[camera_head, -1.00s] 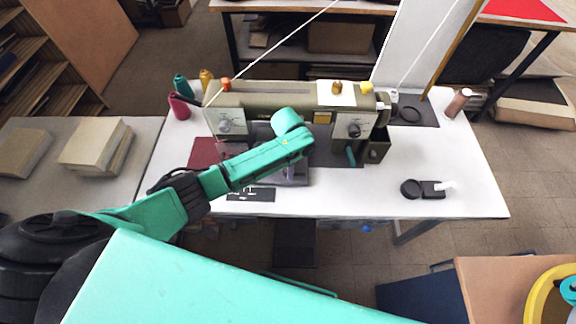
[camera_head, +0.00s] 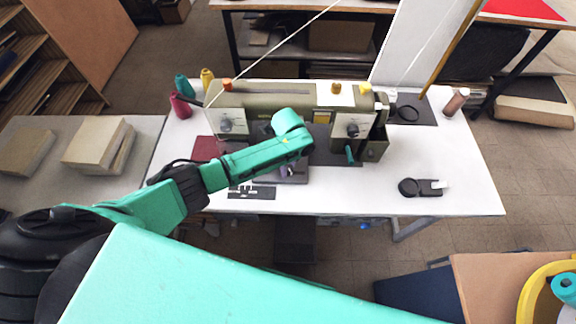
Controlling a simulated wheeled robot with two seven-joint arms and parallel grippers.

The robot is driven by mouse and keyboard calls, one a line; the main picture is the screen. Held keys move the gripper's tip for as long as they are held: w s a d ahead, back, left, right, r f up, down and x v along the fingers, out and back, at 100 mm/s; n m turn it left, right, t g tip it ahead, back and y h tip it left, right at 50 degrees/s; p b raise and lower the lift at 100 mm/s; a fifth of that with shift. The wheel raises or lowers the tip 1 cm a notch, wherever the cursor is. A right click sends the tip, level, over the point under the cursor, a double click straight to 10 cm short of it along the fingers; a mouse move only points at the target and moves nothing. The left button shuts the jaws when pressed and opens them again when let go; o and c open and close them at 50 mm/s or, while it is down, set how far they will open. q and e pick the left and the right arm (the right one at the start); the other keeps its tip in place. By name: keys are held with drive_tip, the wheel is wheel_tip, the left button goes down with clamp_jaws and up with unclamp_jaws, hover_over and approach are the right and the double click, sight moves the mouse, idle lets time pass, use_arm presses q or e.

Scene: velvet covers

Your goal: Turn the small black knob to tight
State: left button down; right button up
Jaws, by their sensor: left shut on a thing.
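The olive sewing machine (camera_head: 275,101) stands on the white table. A black knob (camera_head: 353,130) sits on its right front panel, with nothing touching it. A paler round dial (camera_head: 227,124) sits on its left front panel. I cannot read a tight mark on either. My left arm reaches in front of the machine, its teal wrist between the two panels. A small grey-purple part, seemingly my left gripper (camera_head: 287,170), shows just below the wrist over the machine bed. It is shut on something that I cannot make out. My right gripper is not in view.
Thread spools (camera_head: 181,106) stand at the table's back left. A black object with a white tip (camera_head: 421,187) lies at the front right. A dark mat (camera_head: 421,116) and a brown spool (camera_head: 456,102) are at the back right. The table's right part is mostly clear.

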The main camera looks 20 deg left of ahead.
use_arm(q)
drive_tip(key=shift+r+m, duration=0.1)
drive_tip(key=shift+m, duration=0.6)
drive_tip(key=shift+c, duration=2)
unclamp_jaws()
wheel_tip(320, 180, up, 14)
drive_tip(key=b, duration=0.1)
drive_tip(key=shift+r, duration=0.25)
